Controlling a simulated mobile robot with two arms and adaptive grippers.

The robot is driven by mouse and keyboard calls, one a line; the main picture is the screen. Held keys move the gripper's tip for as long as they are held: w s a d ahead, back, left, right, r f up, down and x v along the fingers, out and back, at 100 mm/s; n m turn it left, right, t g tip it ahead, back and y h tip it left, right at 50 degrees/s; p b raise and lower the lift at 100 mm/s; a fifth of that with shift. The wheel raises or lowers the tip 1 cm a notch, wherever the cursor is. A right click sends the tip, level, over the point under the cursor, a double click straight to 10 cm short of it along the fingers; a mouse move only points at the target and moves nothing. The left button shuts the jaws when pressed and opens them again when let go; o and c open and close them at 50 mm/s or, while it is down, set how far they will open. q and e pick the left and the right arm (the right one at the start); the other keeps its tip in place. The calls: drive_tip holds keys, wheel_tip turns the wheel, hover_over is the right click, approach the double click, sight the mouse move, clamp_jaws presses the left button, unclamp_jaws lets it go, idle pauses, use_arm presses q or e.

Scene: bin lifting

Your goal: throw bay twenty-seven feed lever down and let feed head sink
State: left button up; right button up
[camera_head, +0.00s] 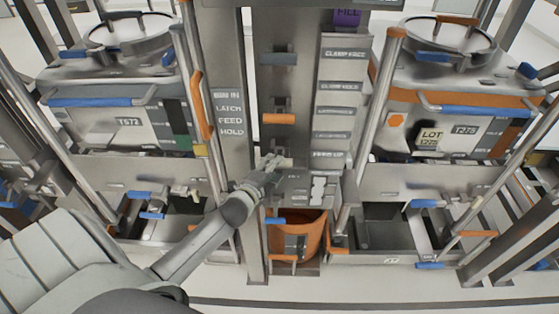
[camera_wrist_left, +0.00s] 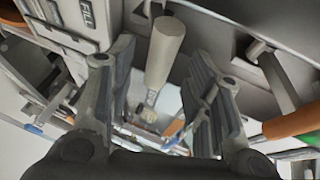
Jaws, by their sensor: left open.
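A grey rounded bar (camera_wrist_left: 165,50) that looks like the feed lever's handle stands between my left gripper's fingers in the left wrist view. I cannot tell whether either finger touches it. No bay number reads clearly, and I cannot single out the feed head. My right gripper is out of view.
An orange bin (camera_head: 310,236) stands low under the column. Lidded grey machines stand on both sides, the left one (camera_head: 120,70) and the right one (camera_head: 440,65). Pale floor is clear in front.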

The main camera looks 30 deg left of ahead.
use_arm(q)
drive_tip(key=shift+x, duration=2.2)
clamp_jaws()
